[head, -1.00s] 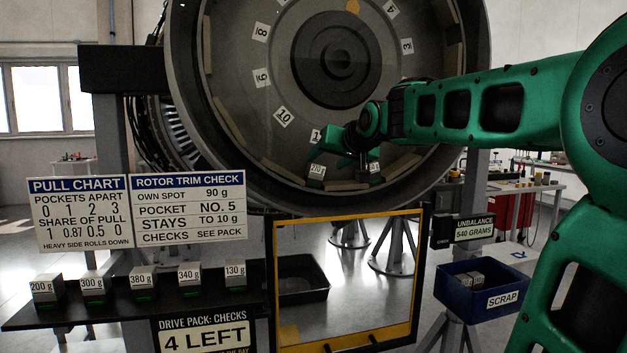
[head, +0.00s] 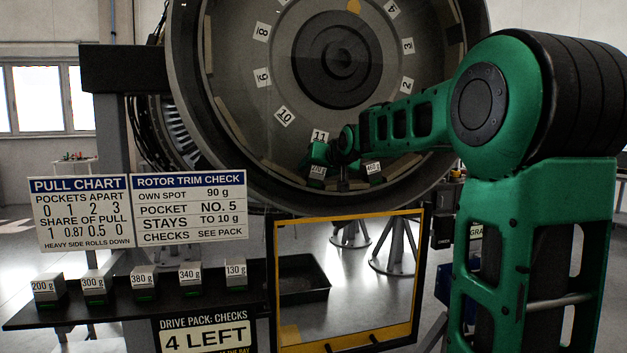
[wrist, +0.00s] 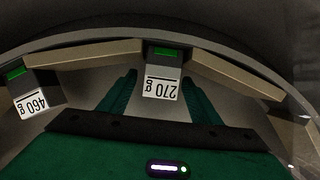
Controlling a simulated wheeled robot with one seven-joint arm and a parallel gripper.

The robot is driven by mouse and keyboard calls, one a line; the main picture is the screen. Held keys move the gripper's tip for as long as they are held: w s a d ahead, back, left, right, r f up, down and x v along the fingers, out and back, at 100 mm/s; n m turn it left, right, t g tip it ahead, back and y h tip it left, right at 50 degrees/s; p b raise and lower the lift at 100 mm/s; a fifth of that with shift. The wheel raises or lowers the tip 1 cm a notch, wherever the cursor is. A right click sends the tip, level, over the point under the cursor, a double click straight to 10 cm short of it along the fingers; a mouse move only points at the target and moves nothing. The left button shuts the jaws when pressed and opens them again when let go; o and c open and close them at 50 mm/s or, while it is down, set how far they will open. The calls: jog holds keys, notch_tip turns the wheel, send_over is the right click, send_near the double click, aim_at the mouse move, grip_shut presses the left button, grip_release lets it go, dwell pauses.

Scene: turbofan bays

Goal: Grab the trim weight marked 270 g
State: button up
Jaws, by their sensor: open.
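The trim weight marked 270 g (head: 317,172) sits at the lower inner rim of the round fan casing. It also shows in the wrist view (wrist: 161,88), label upside down, with a green patch behind the label. My gripper (head: 319,158) is at this weight, in front of the casing. In the wrist view my gripper (wrist: 160,82) is open, with one green finger on each side of the weight. I cannot tell whether the fingers touch it. A weight marked 460 g (head: 374,169) sits to the right in the head view and to the left in the wrist view (wrist: 30,98).
Several weights, such as the 200 g block (head: 47,288), stand on a dark shelf (head: 200,308) at lower left. A yellow-edged frame (head: 415,300) stands below the casing. Tan segments (wrist: 235,75) line the rim beside the 270 g weight. My arm blocks the right side.

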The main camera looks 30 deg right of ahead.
jog(key=c, duration=1.3)
jog(key=shift+r, duration=0.15)
